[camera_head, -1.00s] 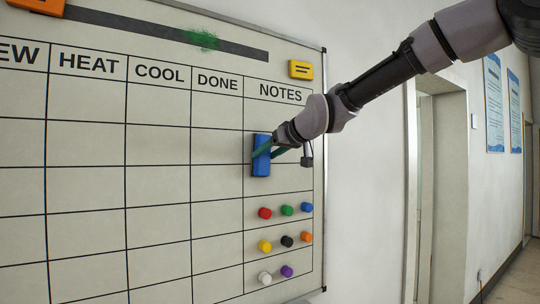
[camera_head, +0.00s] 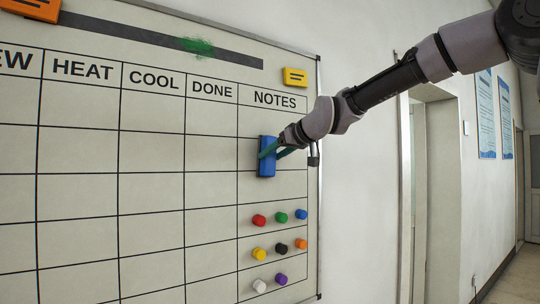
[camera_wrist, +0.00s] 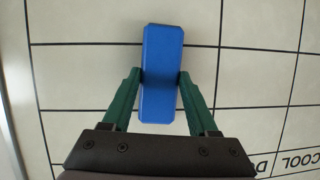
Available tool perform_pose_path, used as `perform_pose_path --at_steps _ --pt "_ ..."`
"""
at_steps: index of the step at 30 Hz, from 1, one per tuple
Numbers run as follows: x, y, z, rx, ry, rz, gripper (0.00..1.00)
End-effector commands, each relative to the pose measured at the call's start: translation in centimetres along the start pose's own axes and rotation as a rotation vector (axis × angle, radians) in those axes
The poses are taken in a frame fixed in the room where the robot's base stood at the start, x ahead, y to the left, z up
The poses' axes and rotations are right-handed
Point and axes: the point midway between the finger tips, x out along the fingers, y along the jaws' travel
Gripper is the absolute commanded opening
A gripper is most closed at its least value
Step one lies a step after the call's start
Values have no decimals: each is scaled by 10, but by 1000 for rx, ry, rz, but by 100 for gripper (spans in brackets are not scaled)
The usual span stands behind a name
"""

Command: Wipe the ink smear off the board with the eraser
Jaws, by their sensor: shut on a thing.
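The blue eraser (camera_head: 267,157) is upright at the NOTES column of the white board (camera_head: 80,230). My gripper (camera_head: 272,151) is shut on the eraser, with a green finger on each side of it. The wrist view shows the eraser (camera_wrist: 162,50) between both fingers of my gripper (camera_wrist: 160,78). I cannot tell whether the eraser touches the board. The green ink smear (camera_head: 198,46) lies across the dark strip near the top of the board, up and left of the eraser.
Several coloured round magnets (camera_head: 281,247) sit below the eraser. A yellow label (camera_head: 295,77) is at the top right of the board and an orange one (camera_head: 32,8) at the top left. A doorway (camera_head: 418,190) is to the right.

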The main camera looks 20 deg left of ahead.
Motion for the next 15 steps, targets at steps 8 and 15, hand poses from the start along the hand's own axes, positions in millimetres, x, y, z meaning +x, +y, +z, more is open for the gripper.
perform_pose_path --at_steps 8,15 --pt "0 24 -2 3 0 2 15" --pt "0 34 -2 2 1 3 15"
